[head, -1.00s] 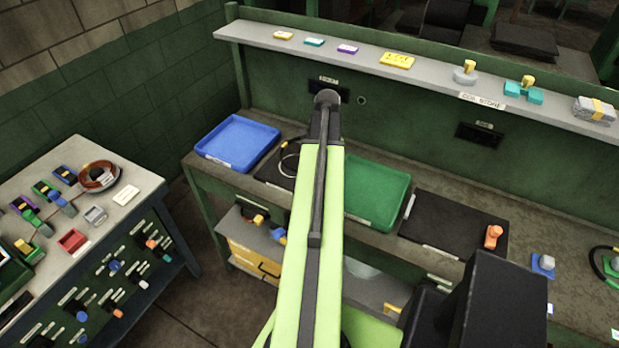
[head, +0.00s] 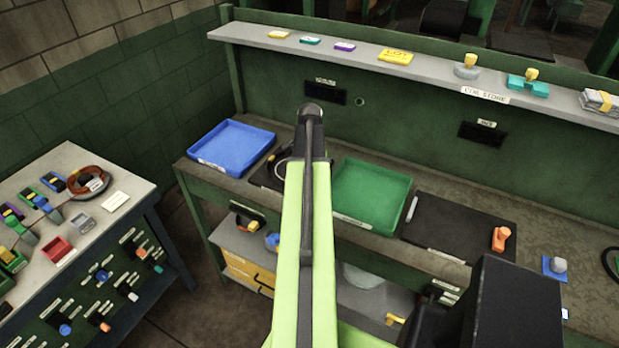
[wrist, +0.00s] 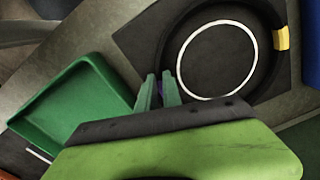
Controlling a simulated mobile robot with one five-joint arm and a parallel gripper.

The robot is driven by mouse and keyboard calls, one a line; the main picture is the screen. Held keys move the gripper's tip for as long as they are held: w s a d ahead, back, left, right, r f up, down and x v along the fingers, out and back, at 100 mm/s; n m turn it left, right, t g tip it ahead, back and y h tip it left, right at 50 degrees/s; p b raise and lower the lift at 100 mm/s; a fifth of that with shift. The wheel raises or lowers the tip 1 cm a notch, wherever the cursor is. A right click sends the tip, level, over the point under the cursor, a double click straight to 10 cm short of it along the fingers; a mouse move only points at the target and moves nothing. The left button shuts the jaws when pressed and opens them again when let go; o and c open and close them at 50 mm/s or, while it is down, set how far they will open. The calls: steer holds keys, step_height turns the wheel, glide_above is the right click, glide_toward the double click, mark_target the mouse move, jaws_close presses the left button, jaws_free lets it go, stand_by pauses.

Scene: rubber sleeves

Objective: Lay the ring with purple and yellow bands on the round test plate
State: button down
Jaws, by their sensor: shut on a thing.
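My gripper (wrist: 159,92) is shut on the purple band (wrist: 160,87) of a dark ring. The ring's yellow band (wrist: 282,39) shows at the far right of its loop in the wrist view. The ring appears around a white circle (wrist: 217,97) on a black square surface (wrist: 140,38), probably the test plate's place. I cannot tell whether the ring touches that surface or hangs just above it. In the head view my arm hides my gripper and much of the black surface (head: 265,179); the yellow band (head: 271,157) shows left of the arm.
A green tray (head: 341,214) stands right of the black surface, and a blue tray (head: 205,164) stands left of it. Another black mat (head: 455,245) with an orange piece (head: 501,238) lies farther right. A shelf (head: 430,78) with small objects runs behind the bench.

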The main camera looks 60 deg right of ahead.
steer(key=shift+f, duration=0.2)
steer(key=c, duration=1.5)
jaws_free()
steer(key=shift+r, duration=0.1)
step_height(320, 180, up, 12)
steer(key=p, duration=1.2)
steer(key=shift+r, duration=0.2)
